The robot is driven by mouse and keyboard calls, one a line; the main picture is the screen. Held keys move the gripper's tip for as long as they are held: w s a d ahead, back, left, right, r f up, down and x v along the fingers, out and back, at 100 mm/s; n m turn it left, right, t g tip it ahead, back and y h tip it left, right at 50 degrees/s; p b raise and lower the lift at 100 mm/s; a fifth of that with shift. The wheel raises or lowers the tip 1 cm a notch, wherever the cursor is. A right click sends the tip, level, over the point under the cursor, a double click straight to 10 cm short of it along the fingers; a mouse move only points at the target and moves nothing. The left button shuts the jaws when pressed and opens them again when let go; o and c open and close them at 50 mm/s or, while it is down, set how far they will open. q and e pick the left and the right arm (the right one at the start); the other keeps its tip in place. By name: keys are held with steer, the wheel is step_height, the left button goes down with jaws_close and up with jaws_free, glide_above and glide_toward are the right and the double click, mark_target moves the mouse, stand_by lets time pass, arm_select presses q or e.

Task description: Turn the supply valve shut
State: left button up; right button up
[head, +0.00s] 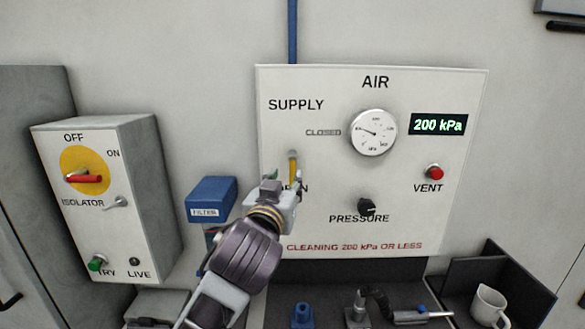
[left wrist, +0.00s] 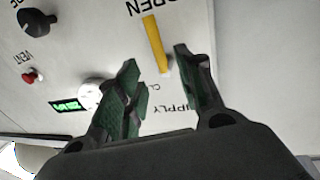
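The supply valve is a yellow lever (head: 292,171) on the white AIR panel (head: 447,215). It hangs down from its pivot, toward the OPEN label, with the CLOSED label above and to the right. My left gripper (head: 284,179) is in front of the lever's lower part and hides some of it and of the OPEN label. In the left wrist view my left gripper (left wrist: 156,60) is open and empty. The yellow lever (left wrist: 155,40) shows beyond the fingertips, its pivot end in line with the gap. I cannot tell whether they touch. My right gripper is not in view.
The panel has a dial gauge (head: 373,133), a 200 kPa display (head: 438,125), a red vent button (head: 434,172) and a black pressure knob (head: 367,206). A blue filter (head: 211,194) and the isolator box (head: 150,200) are left of my arm. A mug (head: 487,306) is lower right.

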mark_target(291, 171)
arm_select(q)
steer(key=shift+w+d+p, duration=0.3)
steer(key=shift+w, duration=1.1)
steer(key=shift+w+d+p, duration=0.25)
steer(key=shift+w+p, duration=0.05)
steer(key=shift+w, duration=1.15)
steer(key=shift+w+d+p, duration=0.3)
steer(key=shift+w, duration=1.1)
jaws_close()
